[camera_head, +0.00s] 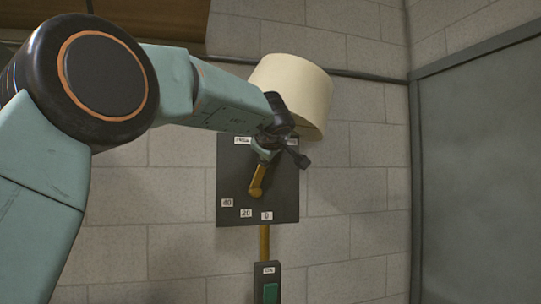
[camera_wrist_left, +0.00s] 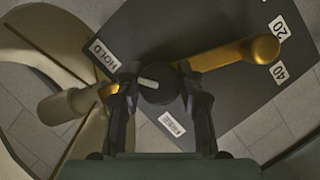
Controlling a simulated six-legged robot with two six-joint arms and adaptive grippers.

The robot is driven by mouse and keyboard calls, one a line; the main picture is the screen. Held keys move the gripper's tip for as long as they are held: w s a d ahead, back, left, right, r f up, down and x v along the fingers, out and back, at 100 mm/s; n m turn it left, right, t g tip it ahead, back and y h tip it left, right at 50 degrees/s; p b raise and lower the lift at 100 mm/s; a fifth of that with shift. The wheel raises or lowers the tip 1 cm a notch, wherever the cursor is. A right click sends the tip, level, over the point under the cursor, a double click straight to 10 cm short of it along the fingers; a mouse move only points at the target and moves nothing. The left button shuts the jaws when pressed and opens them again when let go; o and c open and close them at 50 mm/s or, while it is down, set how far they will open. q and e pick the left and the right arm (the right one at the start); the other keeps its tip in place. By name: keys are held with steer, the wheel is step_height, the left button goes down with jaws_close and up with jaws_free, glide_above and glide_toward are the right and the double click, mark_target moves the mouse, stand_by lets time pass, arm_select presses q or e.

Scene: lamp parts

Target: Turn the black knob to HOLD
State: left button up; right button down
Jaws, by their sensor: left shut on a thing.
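A dark panel (camera_head: 285,200) is fixed to the block wall; it also shows in the wrist view (camera_wrist_left: 232,100). The round black knob (camera_wrist_left: 164,92) sits on it, with a white mark on its left side pointing left and slightly up. The HOLD label (camera_wrist_left: 103,55) lies up and left of the knob. A second small label (camera_wrist_left: 171,123) lies below it, too blurred to read. My left gripper (camera_wrist_left: 160,90) has its fingers on both sides of the knob, shut on it. In the head view, my left gripper (camera_head: 277,140) hides the knob. My right gripper is not in view.
A brass lever (camera_head: 257,180) sits on the panel, near the labels 40, 20 and 0. A cream drum-shaped thing (camera_head: 292,85) stands behind my gripper. A box with a green button (camera_head: 270,293) hangs below. A grey door-like panel (camera_head: 480,170) is at right.

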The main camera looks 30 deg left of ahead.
arm_select(q)
steer(key=shift+f, duration=0.35)
steer(key=o, duration=0.8)
steer(key=shift+d, duration=0.1)
steer(key=o, duration=0.4)
steer(key=shift+d+r, duration=0.2)
steer(key=shift+a, duration=0.1)
steer(key=shift+a, duration=0.15)
